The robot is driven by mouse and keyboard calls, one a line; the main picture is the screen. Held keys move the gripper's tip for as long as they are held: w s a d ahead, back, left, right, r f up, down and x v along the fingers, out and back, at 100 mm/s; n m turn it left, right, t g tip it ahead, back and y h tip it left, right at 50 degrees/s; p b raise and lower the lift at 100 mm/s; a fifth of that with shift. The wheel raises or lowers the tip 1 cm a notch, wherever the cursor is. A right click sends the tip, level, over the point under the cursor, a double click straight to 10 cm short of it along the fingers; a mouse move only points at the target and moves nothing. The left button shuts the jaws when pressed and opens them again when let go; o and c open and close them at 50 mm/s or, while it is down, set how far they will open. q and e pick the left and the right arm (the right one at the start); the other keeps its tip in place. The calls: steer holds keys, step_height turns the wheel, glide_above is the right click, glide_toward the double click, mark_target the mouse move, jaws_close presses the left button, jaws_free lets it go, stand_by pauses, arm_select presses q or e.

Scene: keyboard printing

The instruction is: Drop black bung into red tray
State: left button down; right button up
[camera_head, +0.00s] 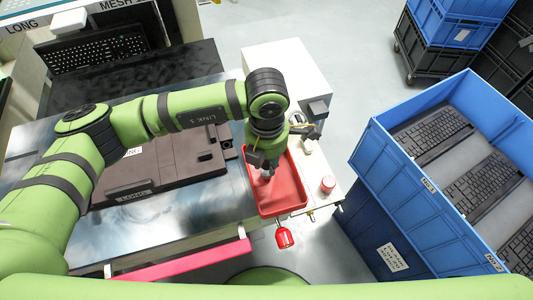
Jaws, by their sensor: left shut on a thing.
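The red tray (284,197) lies on the white surface at the right end of the metal bench. My left gripper (266,174) points down over the tray's left half. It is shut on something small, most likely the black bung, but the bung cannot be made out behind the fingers. I cannot tell how high the fingertips are above the tray floor. My right gripper is not in view.
A dark fixture plate (150,180) labelled LONG lies left of the tray. A small red-capped container (328,184) stands to its right. A red object (284,238) hangs below its front edge. A blue crate (386,165) with keyboards stands at right.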

arm_select(q)
steer(key=shift+f, duration=0.1)
steer(key=c, duration=0.9)
jaws_free()
step_height(320, 180, up, 12)
